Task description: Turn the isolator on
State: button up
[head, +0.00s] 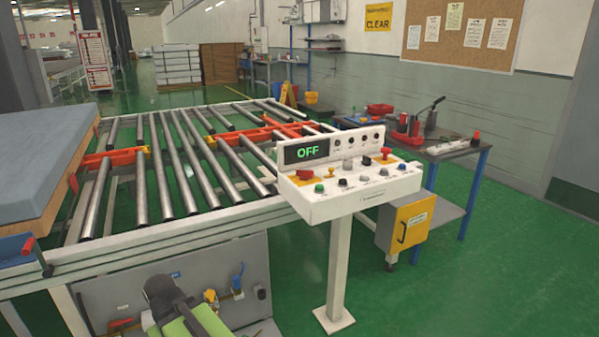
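The white control console (350,187) stands on a post beside the roller conveyor. Its display (307,151) reads OFF in green. Red mushroom buttons, small knobs and an orange switch (327,181) sit on its face. No part is legibly labelled as the isolator. A grey panel (150,283) under the conveyor carries a blue-handled fitting (238,280), yellow fittings and a red handle (120,322). A dark and green part of my arm shows at the bottom, in front of that panel. My gripper's fingers cannot be made out.
A blue-topped mattress (45,150) lies at the left end of the roller conveyor (180,160). A yellow box (408,223) with a black handle is right of the console post. A workbench (445,150) with tools stands behind. Green floor is clear at the lower right.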

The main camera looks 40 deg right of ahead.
aim_at(304, 175)
jog(key=z, duration=0.3)
jog(key=i, duration=1)
jog(key=u, duration=0.35)
